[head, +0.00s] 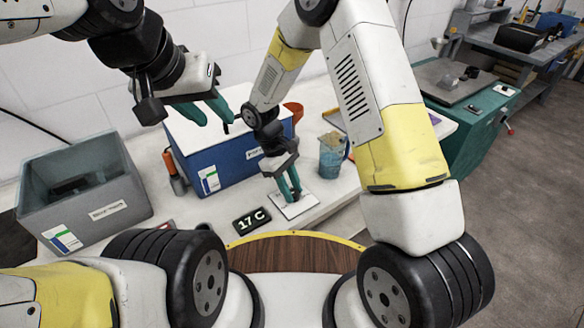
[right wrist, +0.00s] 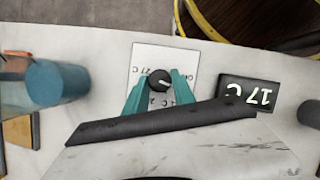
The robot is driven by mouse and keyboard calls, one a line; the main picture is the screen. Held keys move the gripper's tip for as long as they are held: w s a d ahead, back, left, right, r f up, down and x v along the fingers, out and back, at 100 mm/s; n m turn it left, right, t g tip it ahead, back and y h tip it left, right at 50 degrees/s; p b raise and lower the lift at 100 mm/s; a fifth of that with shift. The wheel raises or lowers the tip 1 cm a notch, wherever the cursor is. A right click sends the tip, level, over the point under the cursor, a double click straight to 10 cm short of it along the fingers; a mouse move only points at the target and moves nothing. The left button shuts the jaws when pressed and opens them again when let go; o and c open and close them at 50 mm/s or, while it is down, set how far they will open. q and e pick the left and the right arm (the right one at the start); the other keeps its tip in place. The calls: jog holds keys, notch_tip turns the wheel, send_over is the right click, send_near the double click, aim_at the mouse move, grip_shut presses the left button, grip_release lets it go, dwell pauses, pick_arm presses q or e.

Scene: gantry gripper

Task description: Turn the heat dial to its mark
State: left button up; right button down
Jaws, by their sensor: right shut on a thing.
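The heat dial is a small black knob (right wrist: 160,80) with a short white pointer line, on a white plate (right wrist: 148,56) printed with temperature labels. The pointer slants toward the right in the right wrist view; a label there seems to read 27 C. The plate also shows in the head view (head: 293,211). My right gripper (head: 291,195) is shut on the knob, one teal finger on each side, also seen in the right wrist view (right wrist: 160,88). A black display (head: 251,221) beside the plate reads 17 C. My left gripper (head: 214,120) is open and empty above the blue box.
A blue box (head: 229,160) with a white lid stands behind the plate. A grey bin (head: 122,205) is at the left. A blue cup (head: 331,160) stands right of the plate, also near the left in the right wrist view (right wrist: 55,83).

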jog(key=m, duration=0.2)
jog(key=m+g+y, duration=0.1)
jog(key=m, duration=0.1)
jog(key=shift+w+d+m, duration=0.1)
jog(key=shift+w+m, duration=0.05)
jog(key=shift+m, duration=0.15)
jog(key=shift+d+m+g+y, duration=0.15)
jog(key=shift+m+y, duration=0.35)
jog(key=shift+m, duration=0.65)
jog(key=shift+a+m+g+y, duration=0.1)
jog(key=shift+m+g+y, duration=0.3)
jog(key=shift+m, duration=0.75)
jog(key=shift+w, duration=0.1)
jog(key=c, duration=1.1)
grip_release()
jog(key=shift+o, duration=0.2)
jog(key=shift+r, duration=0.1)
jog(key=v, duration=0.7)
jog(key=shift+r, duration=0.35)
jog(key=shift+d, duration=0.1)
